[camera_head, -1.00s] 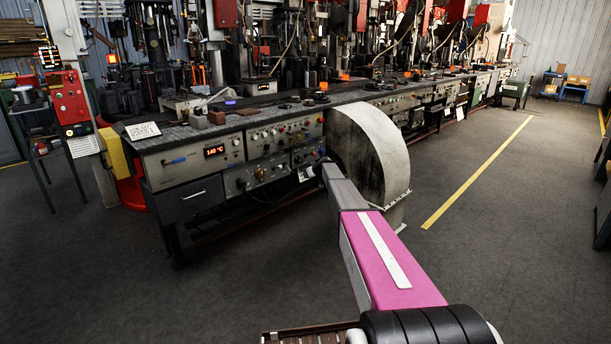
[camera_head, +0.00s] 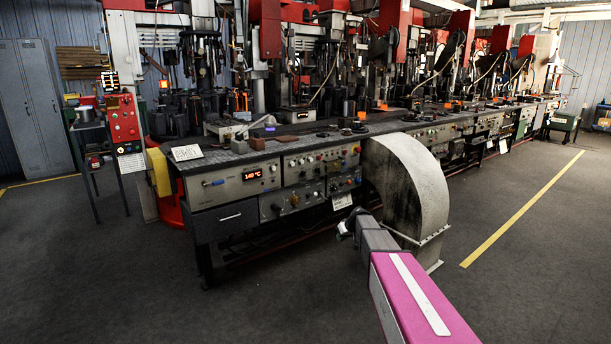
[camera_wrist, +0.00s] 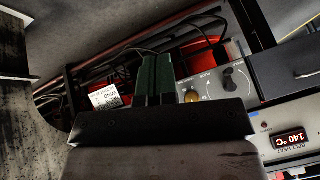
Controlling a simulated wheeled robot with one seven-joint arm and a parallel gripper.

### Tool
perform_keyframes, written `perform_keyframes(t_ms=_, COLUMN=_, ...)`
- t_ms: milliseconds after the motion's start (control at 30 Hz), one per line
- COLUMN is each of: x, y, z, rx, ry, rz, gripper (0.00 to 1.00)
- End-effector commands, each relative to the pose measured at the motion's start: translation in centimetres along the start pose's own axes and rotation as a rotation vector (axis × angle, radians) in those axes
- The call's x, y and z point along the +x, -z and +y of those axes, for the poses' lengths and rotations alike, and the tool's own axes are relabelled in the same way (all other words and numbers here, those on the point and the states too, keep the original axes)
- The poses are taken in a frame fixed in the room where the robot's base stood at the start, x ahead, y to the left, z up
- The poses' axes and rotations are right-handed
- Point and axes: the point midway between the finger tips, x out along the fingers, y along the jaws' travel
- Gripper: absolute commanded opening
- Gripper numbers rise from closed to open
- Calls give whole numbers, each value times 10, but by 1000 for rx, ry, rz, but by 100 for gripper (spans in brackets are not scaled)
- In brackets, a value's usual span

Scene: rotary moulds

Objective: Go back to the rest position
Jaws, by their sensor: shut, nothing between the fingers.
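My arm reaches forward from the bottom right of the head view, with its pink link low in the picture. My gripper (camera_head: 347,226) is at the far end, small and partly hidden by the arm, in front of the workbench (camera_head: 230,217). In the wrist view my gripper (camera_wrist: 156,76) shows two dark green fingers side by side, shut and empty. Beyond them is the bench's control panel (camera_wrist: 213,88) with knobs; I cannot tell the exact gap to it.
A big grey curved duct (camera_head: 408,195) stands just right of my gripper. A red control box (camera_head: 122,120) is on the left, near a grey locker (camera_head: 32,105). Open dark floor lies left and right, with a yellow line (camera_head: 520,210) on the right.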

Motion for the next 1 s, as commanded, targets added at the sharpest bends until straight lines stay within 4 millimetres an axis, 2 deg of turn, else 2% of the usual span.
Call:
perform_keyframes(t_ms=33, x=-19, y=-38, z=-26, rx=26, ry=-10, rz=-43, gripper=0)
perform_keyframes(t_ms=100, x=-34, y=-75, z=-48, rx=70, ry=-28, rz=-104, gripper=0)
perform_keyframes(t_ms=267, x=-76, y=-160, z=-95, rx=172, ry=-93, rz=-238, gripper=0)
perform_keyframes(t_ms=400, x=-117, y=-230, z=-133, rx=261, ry=-171, rz=-344, gripper=0)
perform_keyframes(t_ms=500, x=-144, y=-272, z=-153, rx=318, ry=-230, rz=-405, gripper=0)
perform_keyframes(t_ms=600, x=-164, y=-301, z=-167, rx=362, ry=-281, rz=-446, gripper=0)
perform_keyframes(t_ms=700, x=-177, y=-318, z=-175, rx=391, ry=-316, rz=-471, gripper=0)
perform_keyframes(t_ms=800, x=-181, y=-325, z=-177, rx=403, ry=-333, rz=-482, gripper=0)
perform_keyframes(t_ms=1000, x=-181, y=-325, z=-176, rx=406, ry=-335, rz=-484, gripper=0)
